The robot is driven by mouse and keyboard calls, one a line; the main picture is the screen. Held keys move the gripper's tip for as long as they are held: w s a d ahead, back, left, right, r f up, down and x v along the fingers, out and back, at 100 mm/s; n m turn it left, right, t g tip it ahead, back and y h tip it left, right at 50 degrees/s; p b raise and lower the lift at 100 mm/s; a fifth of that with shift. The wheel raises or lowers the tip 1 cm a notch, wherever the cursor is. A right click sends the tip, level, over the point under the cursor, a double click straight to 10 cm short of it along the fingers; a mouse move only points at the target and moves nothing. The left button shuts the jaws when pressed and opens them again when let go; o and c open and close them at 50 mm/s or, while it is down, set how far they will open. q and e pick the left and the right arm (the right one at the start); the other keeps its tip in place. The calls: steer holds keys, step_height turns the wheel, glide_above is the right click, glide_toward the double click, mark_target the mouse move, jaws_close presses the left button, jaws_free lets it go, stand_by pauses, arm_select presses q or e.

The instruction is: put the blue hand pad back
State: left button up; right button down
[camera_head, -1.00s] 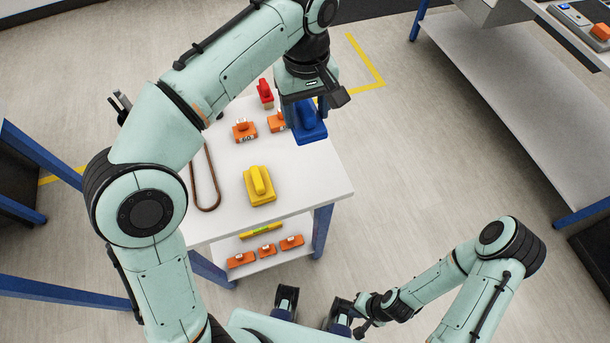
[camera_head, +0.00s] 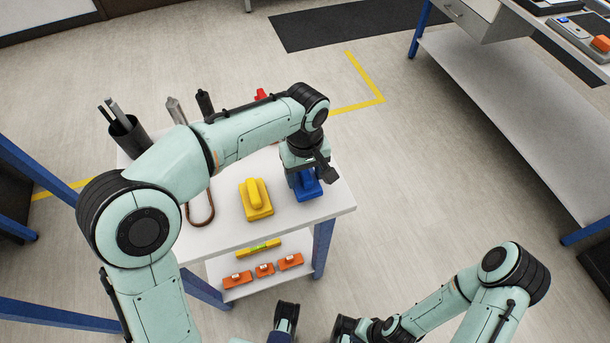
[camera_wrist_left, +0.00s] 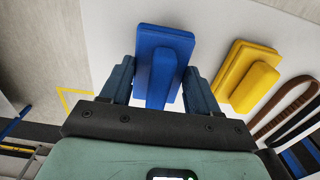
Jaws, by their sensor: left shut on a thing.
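The blue hand pad (camera_head: 308,190) is at the right front part of the white table, right of the yellow hand pad (camera_head: 256,200). My left gripper (camera_head: 302,180) comes down from above and is shut on the blue pad's handle. In the left wrist view the blue pad (camera_wrist_left: 166,45) shows between the two fingers (camera_wrist_left: 158,88), with the yellow pad (camera_wrist_left: 247,77) to its right. I cannot tell whether the blue pad touches the tabletop. My right gripper (camera_head: 345,328) is low at the bottom, away from the table; its fingers are unclear.
The white table (camera_head: 285,222) also bears a dark cup of tools (camera_head: 128,138), a brown loop (camera_head: 205,212) and a red item (camera_head: 261,95). My left arm hides part of the tabletop. A lower shelf (camera_head: 240,290) holds orange blocks and a yellow level.

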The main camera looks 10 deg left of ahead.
mark_target(305, 172)
arm_select(q)
steer(key=shift+f, duration=0.5)
steer(key=shift+f, duration=0.1)
steer(key=shift+f, duration=0.15)
steer(key=o, duration=1)
steer(key=shift+r, duration=0.2)
step_height(305, 172, up, 12)
steer(key=p, duration=0.2)
steer(key=shift+r+p, duration=0.1)
steer(key=shift+p, duration=0.25)
